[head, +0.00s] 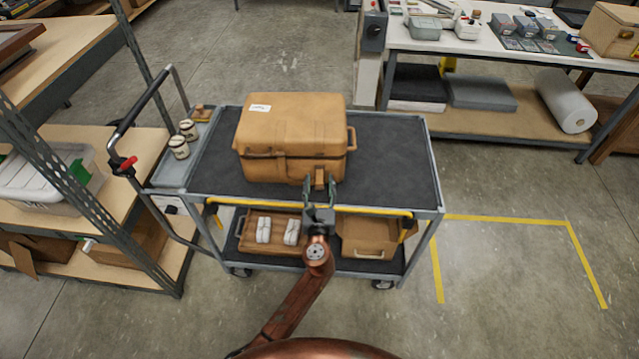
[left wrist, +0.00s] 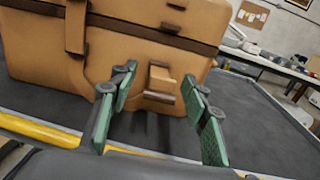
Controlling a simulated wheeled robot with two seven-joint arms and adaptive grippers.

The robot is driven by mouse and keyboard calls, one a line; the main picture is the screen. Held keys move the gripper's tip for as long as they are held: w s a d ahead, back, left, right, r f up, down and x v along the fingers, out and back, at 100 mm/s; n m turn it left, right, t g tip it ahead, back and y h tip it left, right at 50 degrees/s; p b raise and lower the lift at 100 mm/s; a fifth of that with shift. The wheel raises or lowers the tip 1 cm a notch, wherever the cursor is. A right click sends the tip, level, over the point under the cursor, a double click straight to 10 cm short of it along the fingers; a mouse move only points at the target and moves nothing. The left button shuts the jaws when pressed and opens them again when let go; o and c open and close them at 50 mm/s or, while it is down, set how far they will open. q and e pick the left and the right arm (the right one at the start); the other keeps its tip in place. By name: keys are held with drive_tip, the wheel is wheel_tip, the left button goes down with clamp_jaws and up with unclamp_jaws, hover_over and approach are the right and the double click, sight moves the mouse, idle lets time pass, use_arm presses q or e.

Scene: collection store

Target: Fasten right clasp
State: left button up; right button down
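A tan case (head: 291,137) with a shut lid and a dark seam band stands on the cart's upper deck. Its front also fills much of the left wrist view (left wrist: 60,70). The right clasp (left wrist: 161,79) shows there as a tan tab standing out from the body below the seam, apart from brown catch pieces (left wrist: 172,27) on the lid. The left clasp (left wrist: 76,26) is a brown strap crossing the seam. My left gripper (head: 320,184) is open, its green-padded fingers (left wrist: 157,115) on either side of the right clasp, holding nothing. My right gripper is not in view.
The grey cart (head: 398,150) has free dark mat right of the case and a yellow front edge. Its lower shelf holds a tray with white bundles (head: 277,231) and a tan box (head: 368,238). Shelving (head: 80,180) stands left; a loaded bench (head: 480,42) stands back right.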

sight(319, 169)
use_arm(q)
clamp_jaws()
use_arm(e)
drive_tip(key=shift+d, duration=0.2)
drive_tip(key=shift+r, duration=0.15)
